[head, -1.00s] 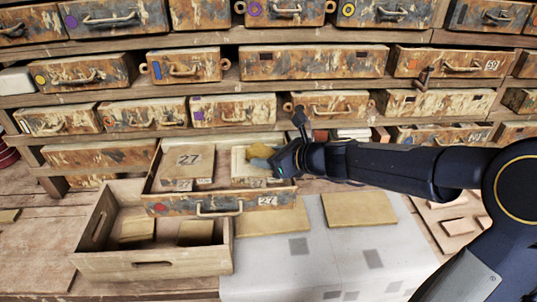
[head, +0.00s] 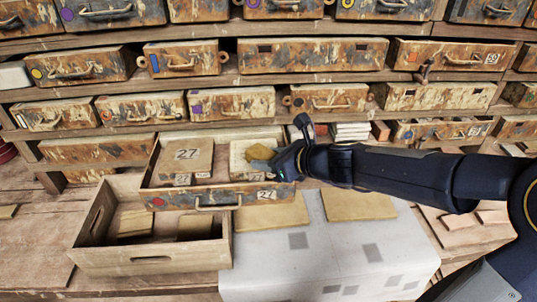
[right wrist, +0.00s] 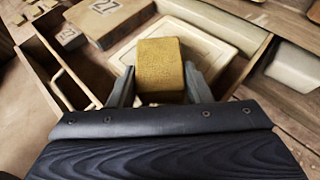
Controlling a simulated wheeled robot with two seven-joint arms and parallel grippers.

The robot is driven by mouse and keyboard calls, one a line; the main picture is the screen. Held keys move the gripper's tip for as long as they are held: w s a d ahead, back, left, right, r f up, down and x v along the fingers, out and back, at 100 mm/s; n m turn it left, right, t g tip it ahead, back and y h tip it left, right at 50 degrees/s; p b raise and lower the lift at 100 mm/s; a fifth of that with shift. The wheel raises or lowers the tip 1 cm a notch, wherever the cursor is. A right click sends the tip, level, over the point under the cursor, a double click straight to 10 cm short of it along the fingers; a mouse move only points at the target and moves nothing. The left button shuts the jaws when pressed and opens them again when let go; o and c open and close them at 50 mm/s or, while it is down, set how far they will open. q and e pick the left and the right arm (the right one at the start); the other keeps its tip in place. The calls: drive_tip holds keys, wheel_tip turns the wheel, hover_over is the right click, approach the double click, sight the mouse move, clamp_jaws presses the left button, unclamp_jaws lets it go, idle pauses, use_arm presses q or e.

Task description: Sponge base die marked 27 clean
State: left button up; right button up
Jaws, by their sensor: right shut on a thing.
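My right gripper (head: 277,160) is shut on a yellow sponge (right wrist: 160,65) over the pale die. I cannot tell whether the sponge touches the die. My left gripper is not in view.
A wooden crate (head: 150,264) with pieces inside stands in front of the drawer at the left. Tan boards (head: 359,205) lie on a white sheet (head: 330,262) at the right. Shelves of worn drawers (head: 312,59) fill the back.

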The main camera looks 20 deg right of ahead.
sight(267, 148)
drive_tip(key=shift+s, duration=0.25)
drive_tip(key=shift+w+d, duration=0.15)
drive_tip(key=shift+w, duration=0.55)
drive_tip(key=shift+w+d, duration=0.1)
drive_tip(key=shift+w, duration=0.55)
drive_tip(key=shift+w, duration=0.1)
drive_tip(key=shift+w+d+f+p, duration=0.1)
drive_tip(key=shift+w+p, duration=0.1)
drive_tip(key=shift+w, duration=0.35)
drive_tip(key=shift+w+d+p, duration=0.1)
drive_tip(key=shift+w+p, duration=0.05)
drive_tip(key=shift+w, duration=0.35)
